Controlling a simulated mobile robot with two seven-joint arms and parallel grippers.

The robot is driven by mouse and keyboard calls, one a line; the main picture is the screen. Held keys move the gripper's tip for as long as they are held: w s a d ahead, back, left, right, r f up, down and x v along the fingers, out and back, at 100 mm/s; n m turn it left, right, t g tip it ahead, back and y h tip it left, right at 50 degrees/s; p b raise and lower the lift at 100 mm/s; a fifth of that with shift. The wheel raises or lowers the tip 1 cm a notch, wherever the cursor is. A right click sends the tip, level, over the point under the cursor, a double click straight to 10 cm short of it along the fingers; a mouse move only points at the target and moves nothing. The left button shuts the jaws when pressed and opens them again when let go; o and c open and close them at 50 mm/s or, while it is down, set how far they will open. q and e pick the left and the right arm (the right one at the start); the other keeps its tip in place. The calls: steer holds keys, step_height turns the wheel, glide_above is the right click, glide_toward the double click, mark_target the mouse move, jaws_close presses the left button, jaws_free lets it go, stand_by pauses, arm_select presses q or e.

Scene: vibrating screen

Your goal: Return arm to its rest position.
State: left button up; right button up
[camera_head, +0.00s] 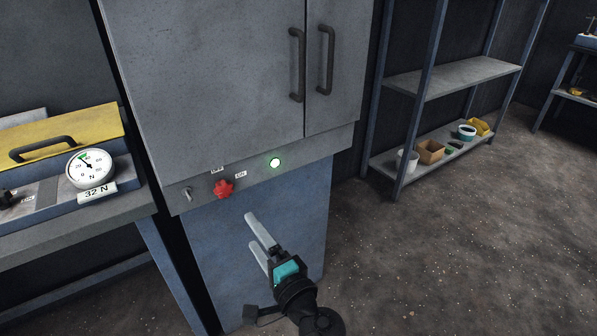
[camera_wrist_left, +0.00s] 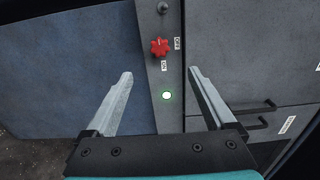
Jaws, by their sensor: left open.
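My left gripper (camera_head: 257,243) is open and empty in the head view, in front of the blue lower part of a grey cabinet (camera_head: 225,70). Its two pale fingers point up and left, below the control strip. In the left wrist view the gripper (camera_wrist_left: 160,85) has its fingers spread wide with nothing between them. A red star-shaped knob (camera_head: 223,188) and a lit green-white lamp (camera_head: 275,162) are on the strip, apart from the fingers. In the left wrist view the knob (camera_wrist_left: 159,46) and lamp (camera_wrist_left: 167,95) show between and beyond the fingers. My right gripper is not seen.
A bench (camera_head: 80,229) at left holds a yellow-lidded box (camera_head: 62,133) and a round gauge (camera_head: 90,168) with a "32 N" label. A metal shelf (camera_head: 452,78) with small containers stands at right. The speckled floor (camera_head: 455,250) at right is clear.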

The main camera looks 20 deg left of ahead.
arm_select(q)
steer(key=s+a+f+n+g+h, duration=0.4)
steer(key=s+f+n+g+h, duration=0.2)
steer(key=s+f, duration=0.45)
steer(key=s+d+r+g+h, duration=0.1)
steer(key=s+d+g+h, duration=0.1)
steer(key=s+d+h, duration=0.7)
step_height(320, 180, down, 21)
steer(key=a+y, duration=0.1)
steer(key=a, duration=0.2)
steer(key=s+a+f+g, duration=0.1)
steer(key=s+a+f, duration=0.4)
steer(key=s+f, duration=0.7)
steer(key=shift+s+a+f+y, duration=0.25)
steer(key=shift+f+y, duration=0.15)
steer(key=shift+f, duration=0.4)
